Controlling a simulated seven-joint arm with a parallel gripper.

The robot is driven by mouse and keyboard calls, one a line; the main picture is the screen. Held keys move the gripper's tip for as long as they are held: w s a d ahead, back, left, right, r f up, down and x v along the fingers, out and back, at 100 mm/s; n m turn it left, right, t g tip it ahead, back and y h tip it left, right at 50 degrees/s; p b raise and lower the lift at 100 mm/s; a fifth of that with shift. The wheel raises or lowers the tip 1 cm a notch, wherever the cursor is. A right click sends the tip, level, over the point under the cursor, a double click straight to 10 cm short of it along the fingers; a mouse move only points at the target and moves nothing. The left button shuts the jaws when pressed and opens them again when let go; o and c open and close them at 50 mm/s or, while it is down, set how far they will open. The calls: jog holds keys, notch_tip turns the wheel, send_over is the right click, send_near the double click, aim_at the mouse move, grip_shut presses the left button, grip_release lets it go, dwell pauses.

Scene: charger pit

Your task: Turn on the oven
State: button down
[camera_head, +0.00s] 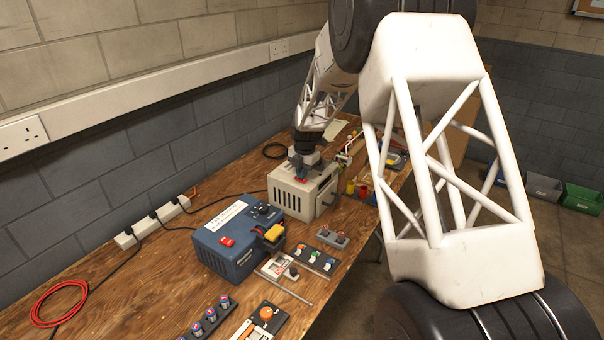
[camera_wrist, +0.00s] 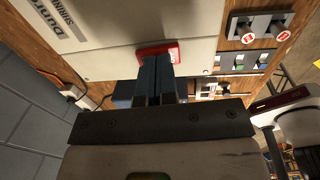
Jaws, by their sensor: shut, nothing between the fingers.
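The oven appears to be the beige box with side vents (camera_head: 290,196) standing on the bench. In the wrist view its pale top (camera_wrist: 115,22) carries a label that is partly cut off. A red switch (camera_head: 299,180) sits on top of the oven, and it also shows in the wrist view (camera_wrist: 158,48). My gripper (camera_head: 303,166) points down over the oven. Its fingers are shut and empty, with the tips (camera_wrist: 158,62) at the red switch. I cannot tell whether they touch it. The fingers hide part of the switch, and its position is unclear.
A blue box (camera_head: 232,240) with its own red switch stands in front of the oven. Small switch panels (camera_head: 315,262) lie along the bench's right side. A red cable coil (camera_head: 60,303) lies at left. The wall (camera_head: 90,185) runs along the bench's left side.

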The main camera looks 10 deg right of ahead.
aim_at(306, 181)
notch_tip(306, 181, up, 14)
jog(key=s+d, duration=0.1)
jog(key=shift+s+d+f, duration=0.15)
jog(key=shift+d, duration=0.05)
dwell(0.4)
jog(key=shift+a, duration=0.1)
jog(key=shift+w+a+t, duration=0.3)
jog(key=shift+w, duration=0.15)
jog(key=shift+f, duration=0.15)
jog(key=f, duration=0.4)
jog(key=w+a+f, duration=0.1)
jog(key=f, duration=0.8)
jog(key=shift+w+a+f, duration=0.2)
jog(key=shift+f, duration=0.1)
dwell(0.3)
